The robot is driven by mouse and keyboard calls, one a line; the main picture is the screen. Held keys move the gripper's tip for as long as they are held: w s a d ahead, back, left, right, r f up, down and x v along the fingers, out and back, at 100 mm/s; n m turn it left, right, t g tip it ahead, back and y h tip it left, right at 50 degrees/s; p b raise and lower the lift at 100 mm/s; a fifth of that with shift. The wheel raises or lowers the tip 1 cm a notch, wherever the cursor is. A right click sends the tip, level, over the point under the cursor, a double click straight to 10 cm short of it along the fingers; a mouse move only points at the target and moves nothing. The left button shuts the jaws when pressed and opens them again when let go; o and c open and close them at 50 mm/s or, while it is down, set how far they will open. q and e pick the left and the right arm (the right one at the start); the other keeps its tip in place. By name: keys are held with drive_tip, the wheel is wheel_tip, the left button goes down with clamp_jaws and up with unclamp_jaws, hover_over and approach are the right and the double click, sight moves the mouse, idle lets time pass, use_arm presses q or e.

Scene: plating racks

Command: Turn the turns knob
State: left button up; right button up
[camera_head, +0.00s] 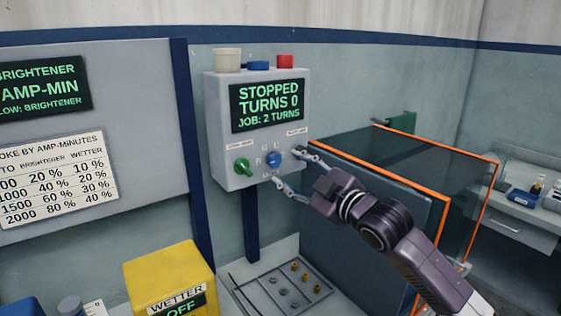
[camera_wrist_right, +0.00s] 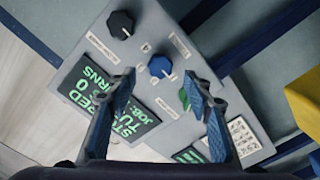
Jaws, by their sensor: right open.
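Below the display are a green knob (camera_head: 242,167) at the left and a blue knob (camera_head: 273,158) in the middle. A black knob (camera_wrist_right: 121,24) shows in the right wrist view. The small labels by the knobs are too blurred to read. My right gripper (camera_head: 287,164) is open in front of the panel. In the wrist view the blue knob (camera_wrist_right: 160,66) appears between its fingertips; contact is not clear. My left gripper is out of view.
A yellow "WETTER OFF" box (camera_head: 165,268) stands lower left. A tray with several small fittings (camera_head: 262,300) lies below. Wall charts (camera_head: 50,180) hang left.

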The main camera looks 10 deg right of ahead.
sight(276, 161)
drive_tip(key=shift+p+x, duration=0.5)
drive_tip(key=shift+x, duration=1.95)
drive_tip(key=c, duration=1.2)
